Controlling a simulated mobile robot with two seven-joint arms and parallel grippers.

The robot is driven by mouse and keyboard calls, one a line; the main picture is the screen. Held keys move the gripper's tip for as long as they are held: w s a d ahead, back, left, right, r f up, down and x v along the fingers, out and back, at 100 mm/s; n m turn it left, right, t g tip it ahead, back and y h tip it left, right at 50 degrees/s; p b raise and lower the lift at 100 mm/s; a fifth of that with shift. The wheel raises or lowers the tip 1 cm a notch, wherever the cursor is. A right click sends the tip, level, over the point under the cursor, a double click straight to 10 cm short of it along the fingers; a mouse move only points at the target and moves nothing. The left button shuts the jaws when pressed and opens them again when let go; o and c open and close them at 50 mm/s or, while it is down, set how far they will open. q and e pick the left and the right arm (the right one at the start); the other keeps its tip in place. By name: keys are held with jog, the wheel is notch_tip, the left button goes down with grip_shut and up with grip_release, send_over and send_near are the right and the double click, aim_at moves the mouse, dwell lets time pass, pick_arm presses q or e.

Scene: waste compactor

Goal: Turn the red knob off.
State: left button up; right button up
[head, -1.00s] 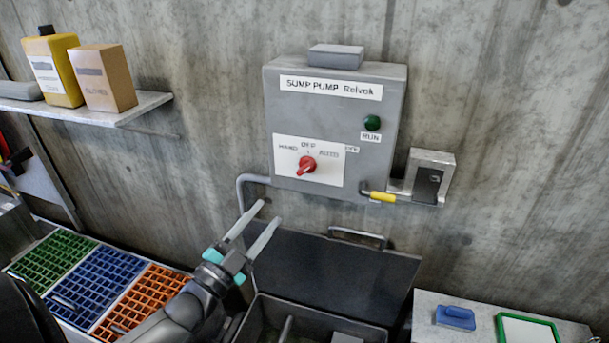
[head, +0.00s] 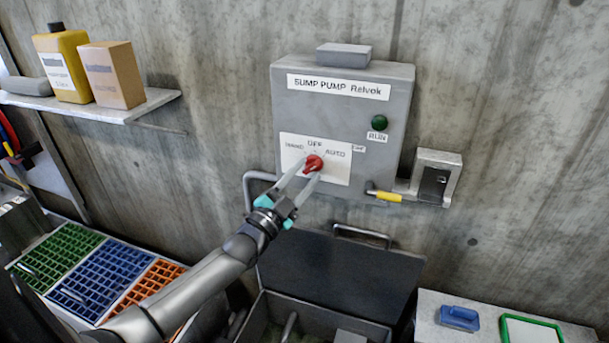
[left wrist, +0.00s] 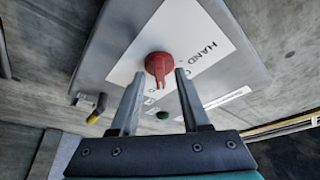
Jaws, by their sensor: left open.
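The red knob (head: 314,163) sits on the white label plate (head: 338,172) of the grey control box (head: 343,118), below the words HAND, OFF and AUTO. I cannot tell which word it points to. My left gripper (head: 311,174) is open, with its fingertips close to the knob from the lower left and partly in front of it. In the left wrist view the knob (left wrist: 162,66) shows between the two fingertips (left wrist: 159,76) with a gap on each side. Whether the fingers reach around it is hard to tell. My right gripper is not in view.
A green RUN lamp (head: 379,122) is on the box. A switch with a yellow lever (head: 388,197) sits at its lower right. An open-lidded grey bin (head: 341,276) stands below. Colored crates (head: 99,281) lie at the lower left, and a shelf (head: 150,105) is on the wall.

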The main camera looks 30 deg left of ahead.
pick_arm(q)
jog(key=shift+c, duration=0.3)
grip_shut()
dwell(0.4)
